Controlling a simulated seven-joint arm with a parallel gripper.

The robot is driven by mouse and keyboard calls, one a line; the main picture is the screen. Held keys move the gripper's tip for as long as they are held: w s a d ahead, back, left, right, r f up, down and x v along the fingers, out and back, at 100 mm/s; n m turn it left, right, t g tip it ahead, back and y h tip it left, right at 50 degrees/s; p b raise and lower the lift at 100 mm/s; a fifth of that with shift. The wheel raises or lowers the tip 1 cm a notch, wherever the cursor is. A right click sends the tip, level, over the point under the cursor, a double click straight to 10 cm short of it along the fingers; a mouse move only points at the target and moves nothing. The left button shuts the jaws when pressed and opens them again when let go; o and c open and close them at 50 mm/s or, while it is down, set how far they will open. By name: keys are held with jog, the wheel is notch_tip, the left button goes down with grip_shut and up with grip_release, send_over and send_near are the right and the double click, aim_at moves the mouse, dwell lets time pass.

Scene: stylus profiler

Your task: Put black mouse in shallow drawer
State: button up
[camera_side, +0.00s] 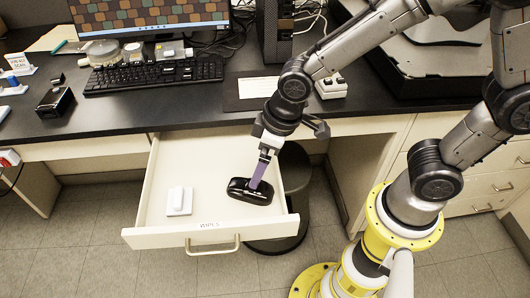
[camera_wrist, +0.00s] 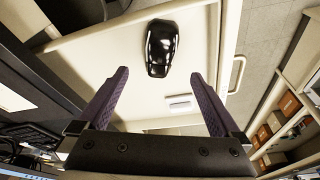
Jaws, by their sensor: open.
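The glossy black mouse (camera_side: 250,191) lies on the floor of the open, shallow-looking white drawer (camera_side: 190,238), toward its right side. In the wrist view the mouse (camera_wrist: 161,48) shows just beyond and between the fingertips. My gripper (camera_side: 259,180) points down into the drawer, right over the mouse, with a purple finger overlapping it in the side view. In the wrist view my gripper (camera_wrist: 160,73) has its two purple fingers spread wide, with nothing clamped between them. Whether a finger touches the mouse I cannot tell.
A small white block-like item (camera_side: 179,201) lies in the drawer, left of the mouse. The drawer's front bears a "WIPES" label and a handle (camera_side: 213,246). The black desk top (camera_side: 170,118) overhangs the drawer's back. A round dark stool (camera_side: 290,225) stands beneath at right.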

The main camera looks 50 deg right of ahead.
jog(key=s+d+r+m+t+h, duration=0.1)
jog(key=s+d+r+m, duration=0.4)
jog(key=s+d+r, duration=0.8)
jog(key=shift+s+d+r+t, duration=0.25)
jog(key=shift+d+r+t, duration=0.1)
jog(key=shift+t, duration=0.45)
dwell(0.4)
